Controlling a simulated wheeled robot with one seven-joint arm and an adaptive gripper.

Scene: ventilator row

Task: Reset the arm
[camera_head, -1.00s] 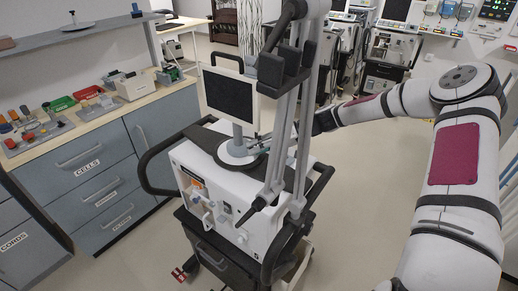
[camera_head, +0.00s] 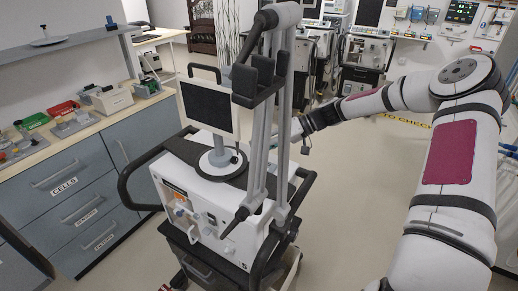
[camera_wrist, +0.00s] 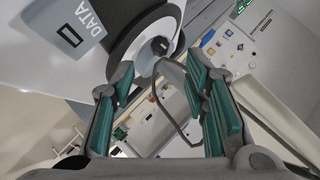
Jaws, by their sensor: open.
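My gripper shows in the wrist view (camera_wrist: 160,110) with its green-padded fingers spread apart. No object is held between them; a grey bent bar and a white panel show behind the gap. In the head view my white arm reaches in from the right, and its end lies behind the ventilator's grey posts, with the fingers not clearly visible. The ventilator cart (camera_head: 205,205) stands in front of me with a dark screen (camera_head: 208,106) on top. A round dark and white part beside a panel marked DATA (camera_wrist: 88,22) is close to my gripper in the wrist view.
A counter with drawers (camera_head: 75,185) stands at the left, carrying a green tray (camera_head: 32,121), a red tray (camera_head: 62,108) and small parts. More ventilators (camera_head: 365,75) stand at the back. Open floor (camera_head: 345,200) lies between the cart and my arm.

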